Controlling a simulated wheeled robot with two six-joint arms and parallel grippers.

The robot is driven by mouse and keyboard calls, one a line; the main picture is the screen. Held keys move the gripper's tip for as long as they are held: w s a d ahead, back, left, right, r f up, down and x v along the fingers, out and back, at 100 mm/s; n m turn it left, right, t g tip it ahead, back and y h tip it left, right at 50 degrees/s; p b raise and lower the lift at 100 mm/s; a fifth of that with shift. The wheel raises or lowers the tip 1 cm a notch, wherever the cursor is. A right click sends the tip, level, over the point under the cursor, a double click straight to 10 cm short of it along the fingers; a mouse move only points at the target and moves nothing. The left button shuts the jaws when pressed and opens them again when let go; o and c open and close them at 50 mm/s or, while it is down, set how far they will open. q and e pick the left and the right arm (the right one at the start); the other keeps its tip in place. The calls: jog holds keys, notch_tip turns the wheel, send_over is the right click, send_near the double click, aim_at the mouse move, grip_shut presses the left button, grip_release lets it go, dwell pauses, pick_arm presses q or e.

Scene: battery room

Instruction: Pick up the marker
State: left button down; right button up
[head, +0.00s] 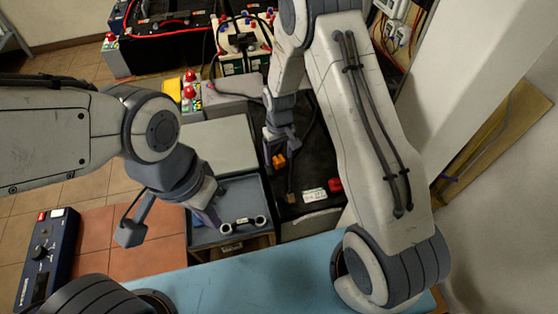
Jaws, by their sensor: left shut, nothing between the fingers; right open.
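I cannot make out a marker for certain in the head view. My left gripper (208,214) is shut and empty, low over the left part of a grey-blue tray (238,190). A short tool with rounded ends and a pale label (243,225) lies in the tray, just right of the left fingers. My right gripper (279,146) is open above a black battery-like box (314,170). A small orange piece (279,161) shows just below its fingers; whether they touch is unclear. My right arm hides part of the box.
A red cap (335,185) and a white label are on the black box. A pale flat panel (218,143) lies behind the tray. Batteries with cables (170,40) stand at the back. A blue instrument (47,258) is at the lower left. A light blue surface (235,285) fills the front.

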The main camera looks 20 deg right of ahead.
notch_tip(320, 180, down, 2)
jog(key=shift+f, duration=0.15)
grip_shut()
